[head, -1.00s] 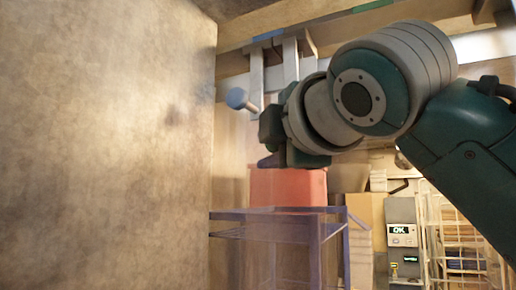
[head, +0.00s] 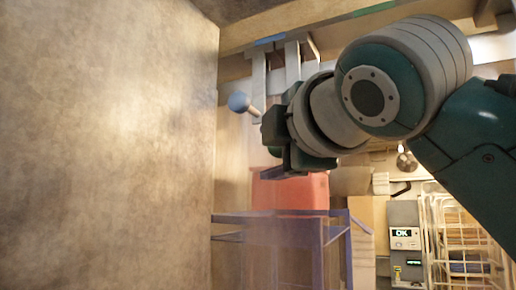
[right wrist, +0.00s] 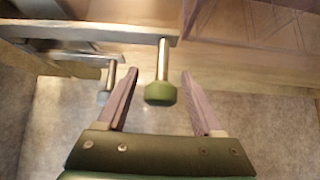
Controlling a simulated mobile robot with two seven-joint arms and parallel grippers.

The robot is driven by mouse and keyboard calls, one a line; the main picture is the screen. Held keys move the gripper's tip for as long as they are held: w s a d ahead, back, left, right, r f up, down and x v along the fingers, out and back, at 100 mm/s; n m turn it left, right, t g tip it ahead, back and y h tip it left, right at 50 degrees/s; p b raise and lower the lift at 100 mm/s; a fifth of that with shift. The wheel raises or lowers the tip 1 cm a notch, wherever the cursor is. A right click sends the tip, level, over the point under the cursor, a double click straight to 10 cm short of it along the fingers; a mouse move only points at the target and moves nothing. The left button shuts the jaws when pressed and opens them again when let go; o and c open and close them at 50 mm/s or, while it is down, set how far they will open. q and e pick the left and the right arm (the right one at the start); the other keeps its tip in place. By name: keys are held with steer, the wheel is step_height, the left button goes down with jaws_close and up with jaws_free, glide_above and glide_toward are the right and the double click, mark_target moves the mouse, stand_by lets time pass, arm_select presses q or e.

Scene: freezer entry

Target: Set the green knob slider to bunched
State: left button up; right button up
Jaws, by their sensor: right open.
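The green knob (right wrist: 160,93) hangs on a metal stem from a rail (right wrist: 90,28) in the right wrist view. My right gripper (right wrist: 159,74) is open, with one finger on each side of this knob and stem; gaps show on both sides. In the head view my right gripper (head: 274,160) is in front of the rails, and only a small green patch beside it may be the knob. A blue knob (head: 238,102) on a pale stem shows to its left. It appears as a greyish knob (right wrist: 104,97) left of the fingers in the wrist view. My left gripper is not in view.
A large beige wall (head: 110,140) fills the left. Pale slats (head: 293,63) stand under an upper beam. Below my gripper are a red box (head: 290,192) and a purple-framed rack (head: 270,217). A wire cage (head: 460,230) and a panel reading OK (head: 404,235) are at the lower right.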

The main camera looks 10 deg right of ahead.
steer(key=s+d, duration=0.1)
steer(key=s, duration=0.7)
steer(key=shift+s+d, duration=0.3)
steer(key=shift+s, duration=0.1)
